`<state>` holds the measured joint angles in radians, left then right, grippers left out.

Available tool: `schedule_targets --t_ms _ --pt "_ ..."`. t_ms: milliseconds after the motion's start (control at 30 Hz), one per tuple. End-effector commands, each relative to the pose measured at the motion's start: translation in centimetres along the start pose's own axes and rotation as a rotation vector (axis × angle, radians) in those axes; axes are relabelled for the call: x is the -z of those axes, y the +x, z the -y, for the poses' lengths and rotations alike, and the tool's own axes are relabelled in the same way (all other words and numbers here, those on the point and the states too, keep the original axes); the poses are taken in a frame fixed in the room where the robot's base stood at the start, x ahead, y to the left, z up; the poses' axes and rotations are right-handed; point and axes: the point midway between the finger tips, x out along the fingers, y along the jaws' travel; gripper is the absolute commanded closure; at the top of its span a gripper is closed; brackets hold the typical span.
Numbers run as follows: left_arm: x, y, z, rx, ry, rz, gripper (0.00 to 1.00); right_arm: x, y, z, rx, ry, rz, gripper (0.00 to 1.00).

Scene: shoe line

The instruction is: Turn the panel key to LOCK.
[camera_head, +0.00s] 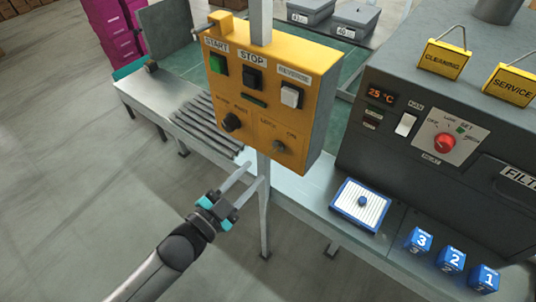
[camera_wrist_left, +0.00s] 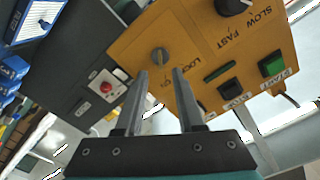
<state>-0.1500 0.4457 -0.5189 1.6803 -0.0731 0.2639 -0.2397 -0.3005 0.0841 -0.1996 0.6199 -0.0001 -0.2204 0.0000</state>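The yellow control panel (camera_head: 262,90) hangs on a post. Its small grey key (camera_head: 279,146) is at the lower right of the panel face, between the LOCK label on its left and the ON label on its right. Which label the key points to is too small to tell. In the left wrist view the key (camera_wrist_left: 160,57) shows just beyond and between the fingertips. My left gripper (camera_head: 254,176) is open and empty, below and in front of the panel, apart from the key. Its parallel fingers also show in the left wrist view (camera_wrist_left: 160,76). My right gripper is not in view.
The panel also carries a green START button (camera_head: 218,64), a black STOP button (camera_head: 252,77), a white button (camera_head: 291,95) and a black SLOW/FAST knob (camera_head: 232,122). The grey machine (camera_head: 400,165) stands to the right. Numbered blue blocks (camera_head: 453,258) and a blue-framed tray (camera_head: 345,203) sit before it.

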Motion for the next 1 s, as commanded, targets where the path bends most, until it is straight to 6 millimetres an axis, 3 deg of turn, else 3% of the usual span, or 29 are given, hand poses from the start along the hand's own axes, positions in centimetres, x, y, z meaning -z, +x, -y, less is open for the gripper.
schedule_targets --t_ms 200,400,867,1000 --pt "0.0 3.9 0.1 0.002 0.000 -0.001 0.62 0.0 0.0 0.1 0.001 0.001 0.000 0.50" --pt "-0.1 6.3 0.0 0.001 0.000 0.001 0.62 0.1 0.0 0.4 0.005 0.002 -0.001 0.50" --pt "-0.1 7.3 0.0 0.000 0.000 0.002 0.62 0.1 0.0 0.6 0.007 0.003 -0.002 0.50" --pt "-0.1 7.3 0.0 0.000 0.000 0.002 0.78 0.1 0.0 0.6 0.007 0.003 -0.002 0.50"
